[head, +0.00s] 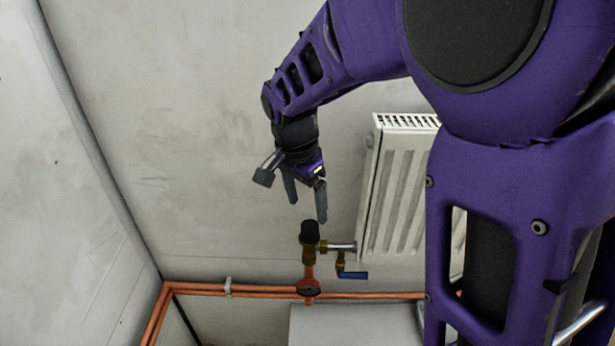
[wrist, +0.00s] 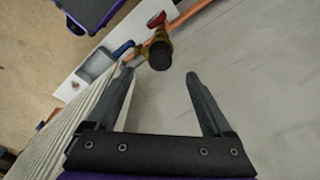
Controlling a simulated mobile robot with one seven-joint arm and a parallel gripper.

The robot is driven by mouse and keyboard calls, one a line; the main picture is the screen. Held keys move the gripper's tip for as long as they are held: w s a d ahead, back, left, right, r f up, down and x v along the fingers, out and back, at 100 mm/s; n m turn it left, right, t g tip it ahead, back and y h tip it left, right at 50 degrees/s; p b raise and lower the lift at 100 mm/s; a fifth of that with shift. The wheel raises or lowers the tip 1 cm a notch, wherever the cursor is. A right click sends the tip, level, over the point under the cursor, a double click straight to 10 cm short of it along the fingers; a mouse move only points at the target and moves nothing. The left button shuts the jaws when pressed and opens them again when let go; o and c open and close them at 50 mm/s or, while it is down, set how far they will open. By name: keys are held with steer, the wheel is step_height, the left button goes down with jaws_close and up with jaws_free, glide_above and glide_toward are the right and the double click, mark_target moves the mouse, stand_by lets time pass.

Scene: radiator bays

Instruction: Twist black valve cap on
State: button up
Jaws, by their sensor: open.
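The black valve cap (head: 309,231) sits on top of the upright brass valve (head: 309,256), left of the radiator. I cannot tell how tightly it is seated. In the wrist view the black cap (wrist: 160,55) shows end-on beyond my fingertips, nearly midway between them. My gripper (head: 307,211) is open and empty, pointing down, with its fingertips above the cap and apart from it. In the wrist view my gripper (wrist: 160,75) has its two fingers spread wide with nothing between them.
A white radiator (head: 398,190) stands right of the valve. A blue lever (head: 353,275) hangs below the side pipe, and a red round fitting (head: 309,287) is on the pipe below. Copper pipes (head: 260,292) run along the wall. The wall left of the valve is clear.

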mark_target(310, 225)
steer(key=f, duration=0.4)
steer(key=f+b, duration=0.1)
steer(key=f, duration=0.2)
steer(key=shift+w+d, duration=0.35)
steer(key=shift+d, duration=0.05)
steer(key=shift+c, duration=0.3)
jaws_close()
steer(key=shift+f, duration=0.1)
steer(key=shift+f, duration=0.1)
